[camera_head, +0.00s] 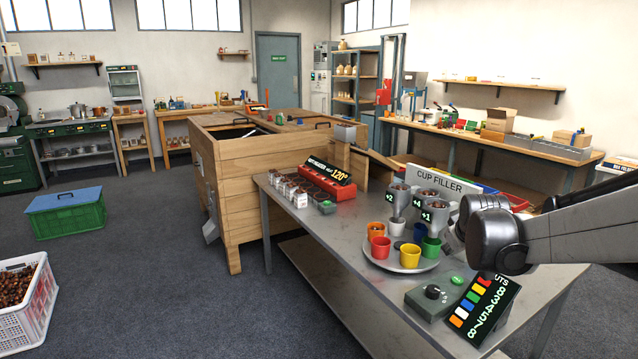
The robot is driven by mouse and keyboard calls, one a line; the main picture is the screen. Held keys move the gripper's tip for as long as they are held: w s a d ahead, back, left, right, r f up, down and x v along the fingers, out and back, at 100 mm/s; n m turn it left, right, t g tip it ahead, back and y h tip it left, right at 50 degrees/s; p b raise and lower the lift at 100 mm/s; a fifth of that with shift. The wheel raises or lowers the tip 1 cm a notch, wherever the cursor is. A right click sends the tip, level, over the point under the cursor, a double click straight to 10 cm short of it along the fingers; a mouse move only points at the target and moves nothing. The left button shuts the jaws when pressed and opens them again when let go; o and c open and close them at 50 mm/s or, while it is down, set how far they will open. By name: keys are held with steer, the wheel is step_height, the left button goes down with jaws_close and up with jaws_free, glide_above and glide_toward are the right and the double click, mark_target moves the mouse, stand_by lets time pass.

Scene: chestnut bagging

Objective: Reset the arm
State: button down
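My arm reaches in from the right edge and is folded over the right end of the metal table (345,262). Its grey links and dark rounded joints show above the table. I make out no gripper fingers, so whether the gripper is open or holds anything is not shown.
A control box (431,298) and a numbered colour panel (483,309) are near the front edge. A wooden cabinet (257,195) stands behind.

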steer(key=s+a+m, duration=0.1)
steer(key=s+a, duration=0.3)
steer(key=s, duration=0.7)
steer(key=s+a+m+g+y, duration=0.1)
steer(key=s+a, duration=0.4)
steer(key=s, duration=0.6)
steer(key=s+a+m+y, duration=0.1)
steer(key=s+a, duration=0.4)
steer(key=s, duration=0.7)
steer(key=shift+a+r+m, duration=0.15)
steer(key=shift+r+m, duration=0.15)
steer(key=shift+m, duration=0.1)
